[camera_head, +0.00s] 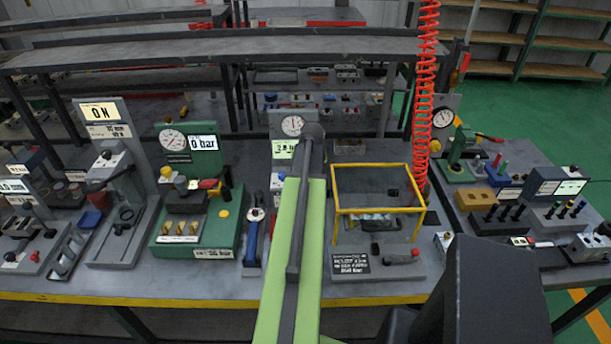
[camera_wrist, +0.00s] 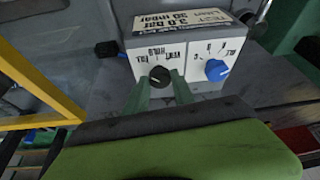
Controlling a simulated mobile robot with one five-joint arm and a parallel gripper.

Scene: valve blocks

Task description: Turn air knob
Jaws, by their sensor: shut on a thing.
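In the wrist view a grey control box has two pale front panels. A black knob (camera_wrist: 159,76) sits on one panel, with small upside-down lettering around it. A blue knob (camera_wrist: 216,69) sits on the other panel to the right, clear of my fingers. My gripper (camera_wrist: 159,84) has its two green fingers on either side of the black knob and is shut on it.
In the head view a yellow frame (camera_head: 372,166) stands close to the right of my arm; a yellow bar also shows at left in the wrist view. A round gauge (camera_head: 292,125) stands behind the arm. A green valve station (camera_head: 229,229) is to the left. A red coiled hose (camera_head: 418,100) hangs at right.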

